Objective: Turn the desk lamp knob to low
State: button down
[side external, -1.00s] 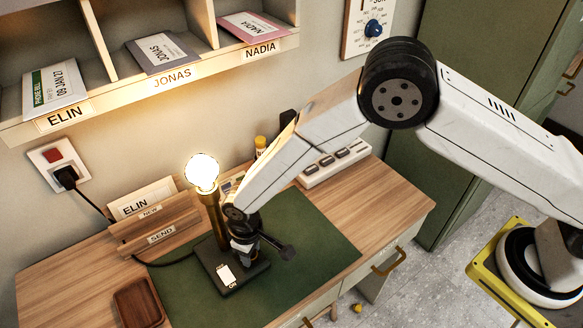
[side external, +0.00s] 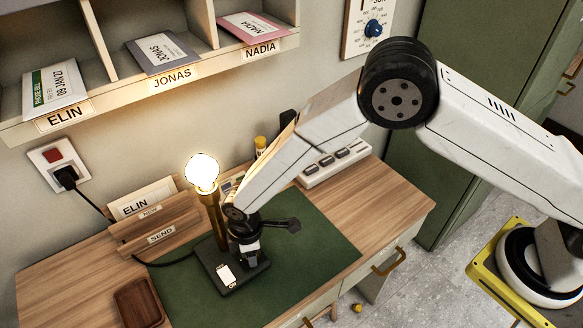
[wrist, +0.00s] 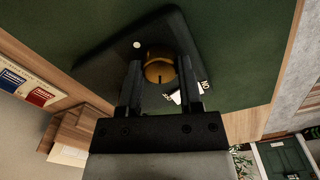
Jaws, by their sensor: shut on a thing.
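The desk lamp has a lit bare bulb (side external: 202,171) on a brass post and a dark base (side external: 252,279) on the green mat. The base carries a white label and the word ON, and it also shows in the wrist view (wrist: 103,66). My gripper (side external: 242,258) points down over the base, beside the post. In the wrist view my gripper (wrist: 160,78) is shut on the round brass knob (wrist: 158,54), with one finger on each side. The knob is hidden in the side view. A white dot on the base shows near the knob; the setting is unclear.
A wooden letter holder (side external: 160,230) stands left of the lamp, with the cord near it. A brown tray (side external: 138,303) lies front left. A white switched strip (side external: 335,163) is behind my arm. The mat's right part (side external: 320,245) is clear.

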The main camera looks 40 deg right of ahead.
dwell(0.3)
jog(key=shift+c, duration=1.3)
grip_release()
jog(key=shift+r, duration=0.1)
jog(key=shift+r, duration=3.8)
